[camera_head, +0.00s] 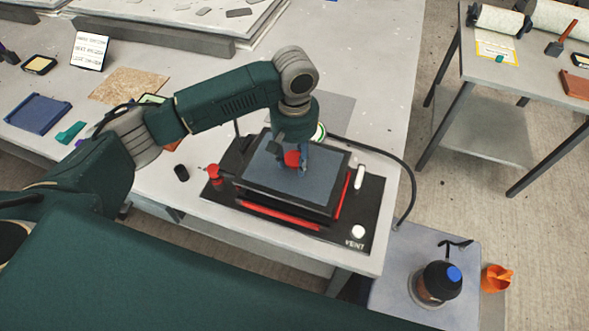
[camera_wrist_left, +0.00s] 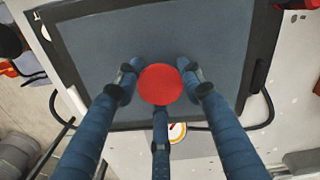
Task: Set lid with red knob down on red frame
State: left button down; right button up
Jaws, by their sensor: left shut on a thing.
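The lid (camera_head: 262,180) is a dark-rimmed, grey-blue square panel with a red knob (camera_head: 292,158) at its middle. My left gripper (camera_head: 296,160) is over the panel, with its fingers shut around the knob. In the left wrist view the round knob (camera_wrist_left: 160,84) sits between the blue fingers, and the panel (camera_wrist_left: 150,40) fills most of the upper picture. The red frame (camera_head: 281,217) lies on a black base under the lid. Only its front and right edges show. I cannot tell whether the lid touches it or hovers just above. My right gripper is out of view.
The black base (camera_head: 328,237) carries a red fitting (camera_head: 215,174) at left, a white handle (camera_head: 360,177) at right and a white button (camera_head: 357,231) by "VENT". A black hose (camera_head: 408,180) curves along the right side. A dark cylinder (camera_head: 181,173) stands left of the base.

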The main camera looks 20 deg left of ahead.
aim_at(294, 173)
pick_arm(q)
notch_tip(294, 173, down, 3)
jog(key=shift+r, duration=0.2)
notch_tip(294, 173, down, 3)
jog(key=shift+f+p, duration=0.15)
jog(key=shift+p, duration=0.35)
jog(key=shift+f, duration=0.25)
jog(key=c, duration=1.3)
grip_release()
jog(key=shift+o, duration=1)
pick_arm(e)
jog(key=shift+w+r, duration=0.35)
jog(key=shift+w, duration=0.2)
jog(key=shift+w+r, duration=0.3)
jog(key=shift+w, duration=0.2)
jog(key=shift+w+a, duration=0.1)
